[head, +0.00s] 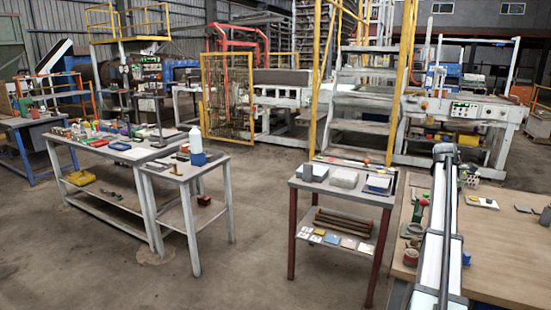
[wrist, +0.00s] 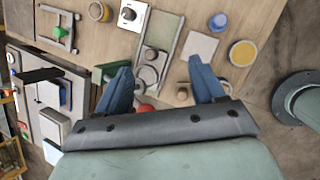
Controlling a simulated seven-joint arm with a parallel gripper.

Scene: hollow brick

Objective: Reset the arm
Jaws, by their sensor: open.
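My gripper (wrist: 163,74) shows in the wrist view with its two blue fingers spread apart and nothing held between them. It hangs over a wooden tabletop (wrist: 190,12). The gap between the fingers shows a narrow tray (wrist: 172,45) with a round metal part on it. A red round thing lies partly hidden behind the gripper body. In the head view I cannot make out the gripper.
A yellow-topped round container (wrist: 242,53), a pale square plate (wrist: 200,47) and an orange-rimmed jar (wrist: 98,11) stand on the tabletop. In the head view the wooden bench (head: 510,245) is at right, with a small grey table (head: 340,190) beside it. Open floor (head: 250,265) lies left of that table.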

